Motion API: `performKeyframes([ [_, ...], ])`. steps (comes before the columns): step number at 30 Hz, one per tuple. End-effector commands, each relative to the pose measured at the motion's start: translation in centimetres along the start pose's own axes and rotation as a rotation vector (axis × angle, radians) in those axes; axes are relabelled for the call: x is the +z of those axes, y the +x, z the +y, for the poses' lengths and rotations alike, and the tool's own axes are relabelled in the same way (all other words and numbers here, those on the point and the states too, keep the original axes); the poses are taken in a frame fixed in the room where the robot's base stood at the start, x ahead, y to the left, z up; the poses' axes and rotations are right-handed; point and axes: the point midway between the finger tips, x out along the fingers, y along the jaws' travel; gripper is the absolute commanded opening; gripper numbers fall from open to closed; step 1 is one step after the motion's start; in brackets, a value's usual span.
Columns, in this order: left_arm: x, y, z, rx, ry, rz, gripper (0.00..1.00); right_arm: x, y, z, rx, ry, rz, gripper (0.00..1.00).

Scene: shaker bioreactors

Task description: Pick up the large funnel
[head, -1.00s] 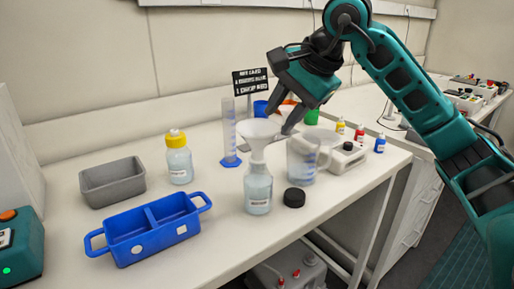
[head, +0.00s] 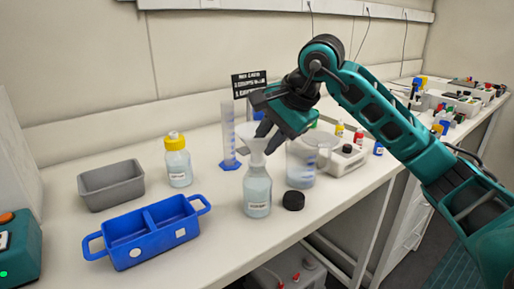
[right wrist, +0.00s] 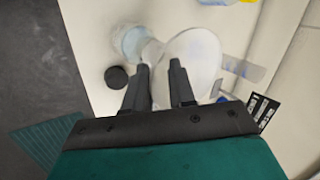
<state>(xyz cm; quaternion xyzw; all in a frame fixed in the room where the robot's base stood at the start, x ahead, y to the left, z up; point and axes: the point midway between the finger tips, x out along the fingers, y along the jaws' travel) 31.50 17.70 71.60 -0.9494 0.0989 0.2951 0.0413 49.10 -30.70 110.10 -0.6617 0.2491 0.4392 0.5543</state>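The large funnel (head: 252,136) is white and translucent. It stands with its spout in the neck of a labelled clear bottle (head: 258,188), and my right gripper hides part of its cone. My right gripper (head: 267,140) is at the funnel's right side, pointing down. In the right wrist view, the funnel's wide cone (right wrist: 200,50) lies beside and beneath the fingertips of my right gripper (right wrist: 159,66). Its two fingers are apart. I cannot tell whether either finger touches the funnel. The bottle also shows there (right wrist: 130,40). My left gripper is not in view.
A black cap (head: 293,200) and a clear beaker (head: 301,165) are right of the bottle. A graduated cylinder (head: 229,135) stands behind. A yellow-capped bottle (head: 178,165), grey bin (head: 112,188) and blue divided tray (head: 130,241) are left.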

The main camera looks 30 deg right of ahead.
Motion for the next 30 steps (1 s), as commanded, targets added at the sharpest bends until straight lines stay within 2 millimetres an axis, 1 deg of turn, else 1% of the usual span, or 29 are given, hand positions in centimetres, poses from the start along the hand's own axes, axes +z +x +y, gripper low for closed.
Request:
performKeyframes([
  [1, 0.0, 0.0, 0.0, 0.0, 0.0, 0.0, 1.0, 0.0, 0.0, 0.0, 0.0, 0.0, 0.0, 0.19],
  [7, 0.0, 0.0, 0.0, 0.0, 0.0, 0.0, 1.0, 0.0, 0.0, 0.0, 0.0, 0.0, 0.0, 0.0],
  [23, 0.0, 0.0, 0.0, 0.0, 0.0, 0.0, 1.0, 0.0, -0.1, 0.0, 0.002, 0.0, 0.0, 0.0],
  [26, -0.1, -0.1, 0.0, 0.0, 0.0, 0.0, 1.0, 0.0, -0.6, -0.3, 0.001, 0.0, 0.001, 0.0],
  [30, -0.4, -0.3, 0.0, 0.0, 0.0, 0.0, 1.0, 0.0, -1.9, -1.2, -0.003, 0.0, 0.001, 0.0],
])
